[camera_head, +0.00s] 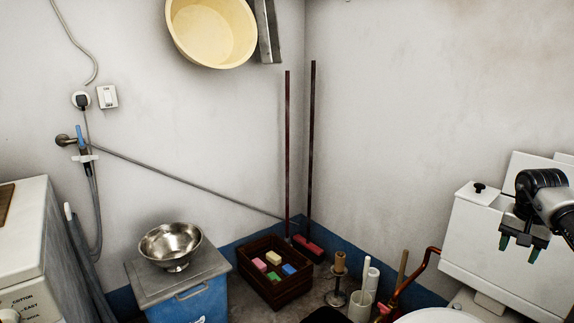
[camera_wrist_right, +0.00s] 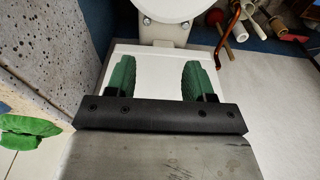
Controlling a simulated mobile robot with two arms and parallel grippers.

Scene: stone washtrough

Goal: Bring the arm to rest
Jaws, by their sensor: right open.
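My right arm (camera_head: 555,212) comes in from the right edge in the head view. Its gripper (camera_head: 520,243) hangs fingers down in front of the white toilet cistern (camera_head: 472,236). In the right wrist view the two green fingers of the gripper (camera_wrist_right: 157,78) stand well apart, with nothing between them but the white surface behind. The gripper is open and empty. My left gripper is in neither view.
A steel bowl (camera_head: 170,246) stands on a blue lidded bin (camera_head: 190,299). A wooden crate (camera_head: 272,297) with coloured blocks sits in the corner, near two leaning poles (camera_head: 311,150). A yellow basin (camera_head: 213,32) hangs above. Green cloth (camera_wrist_right: 32,132) lies at the left in the wrist view.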

